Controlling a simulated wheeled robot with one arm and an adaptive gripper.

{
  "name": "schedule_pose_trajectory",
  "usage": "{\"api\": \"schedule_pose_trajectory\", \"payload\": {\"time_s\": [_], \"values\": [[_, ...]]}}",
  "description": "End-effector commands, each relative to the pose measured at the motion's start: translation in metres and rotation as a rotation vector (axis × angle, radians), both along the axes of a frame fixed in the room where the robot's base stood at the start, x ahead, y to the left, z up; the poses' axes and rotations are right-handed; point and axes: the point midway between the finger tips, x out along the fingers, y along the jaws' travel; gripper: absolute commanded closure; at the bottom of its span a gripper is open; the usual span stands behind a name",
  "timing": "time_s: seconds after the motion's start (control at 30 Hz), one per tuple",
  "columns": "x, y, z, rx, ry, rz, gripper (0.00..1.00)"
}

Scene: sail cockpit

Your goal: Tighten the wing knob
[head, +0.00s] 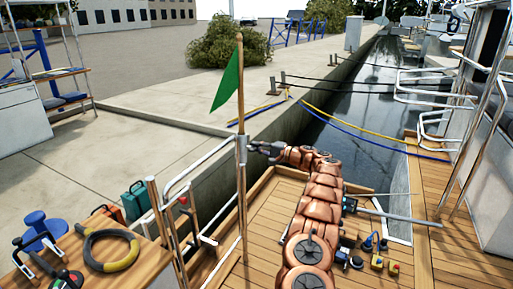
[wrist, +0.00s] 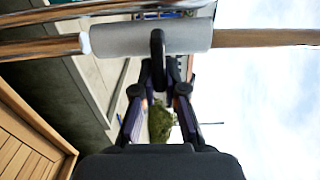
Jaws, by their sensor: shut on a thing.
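The dark wing knob (wrist: 157,48) sticks out from the grey sleeve (wrist: 190,37) of the flagstaff holder in the wrist view. My gripper (wrist: 158,76) is shut on the knob, one finger on each side. In the head view my gripper (head: 257,147) reaches the holder (head: 242,150) from the right; the knob is too small to make out there. The wooden staff (head: 240,75) stands nearly upright in the holder and carries a green flag (head: 227,80).
Steel rails (head: 200,170) stand left of the holder. Small fittings (head: 377,262) lie on the deck at right. Mooring lines cross the water.

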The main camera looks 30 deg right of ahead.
Motion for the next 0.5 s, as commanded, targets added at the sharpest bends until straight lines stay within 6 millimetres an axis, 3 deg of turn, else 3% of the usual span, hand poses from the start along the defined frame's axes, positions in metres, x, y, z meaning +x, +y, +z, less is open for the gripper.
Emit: {"api": "schedule_pose_trajectory", "payload": {"time_s": [0.17, 0.2, 0.43, 0.5], "values": [[0.0002, 0.0008, -0.0007, 0.0, 0.001, 0.002, 1.0], [0.0002, 0.0007, -0.0007, 0.0, 0.001, 0.001, 0.87], [0.0, 0.0001, -0.0004, -0.001, 0.001, 0.0, 0.64], [-0.0001, 0.0, -0.0004, 0.0, 0.0, 0.0, 0.64]]}}
